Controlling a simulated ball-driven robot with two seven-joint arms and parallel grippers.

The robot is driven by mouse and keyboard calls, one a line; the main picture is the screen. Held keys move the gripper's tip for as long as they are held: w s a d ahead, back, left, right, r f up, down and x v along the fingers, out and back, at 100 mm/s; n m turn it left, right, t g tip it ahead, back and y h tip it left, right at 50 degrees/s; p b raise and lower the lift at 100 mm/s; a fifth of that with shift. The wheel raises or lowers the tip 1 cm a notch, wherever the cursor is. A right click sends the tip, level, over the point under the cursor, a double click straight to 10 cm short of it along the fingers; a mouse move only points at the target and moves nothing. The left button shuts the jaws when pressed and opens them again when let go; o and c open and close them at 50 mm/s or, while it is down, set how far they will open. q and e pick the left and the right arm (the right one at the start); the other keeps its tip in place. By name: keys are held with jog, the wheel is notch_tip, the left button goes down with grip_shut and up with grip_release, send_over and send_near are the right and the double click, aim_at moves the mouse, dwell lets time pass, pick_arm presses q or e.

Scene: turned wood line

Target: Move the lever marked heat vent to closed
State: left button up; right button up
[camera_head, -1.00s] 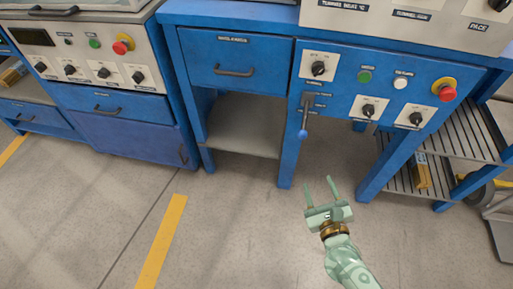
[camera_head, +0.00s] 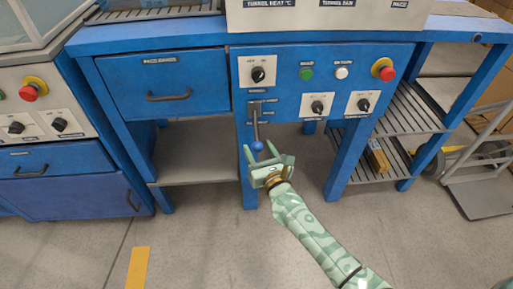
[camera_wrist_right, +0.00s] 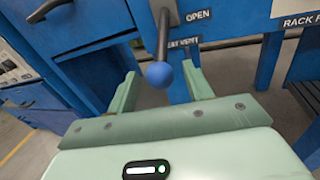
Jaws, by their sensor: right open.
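The heat vent lever (camera_head: 255,125) is a dark rod with a blue ball knob (camera_head: 257,146), hanging down from a plate on the blue panel. It also shows in the right wrist view, with its blue knob (camera_wrist_right: 160,74) and the labels OPEN (camera_wrist_right: 198,15) and, partly hidden, one ending in VENT (camera_wrist_right: 184,43). My right gripper (camera_head: 265,154) is open just below and in front of the knob. In the right wrist view its fingers (camera_wrist_right: 163,82) stand on either side of the knob, with gaps on both sides. My left gripper is not in view.
The panel carries several black rotary knobs, a green button (camera_head: 306,73), a white button (camera_head: 341,72) and a red emergency button (camera_head: 383,69). A drawer (camera_head: 165,85) is left of the lever. The table legs (camera_head: 347,160) flank open floor. A hand truck (camera_head: 480,170) stands at right.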

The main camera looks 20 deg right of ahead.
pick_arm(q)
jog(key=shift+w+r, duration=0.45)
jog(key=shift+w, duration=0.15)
pick_arm(e)
jog(key=shift+w, duration=0.7)
grip_shut()
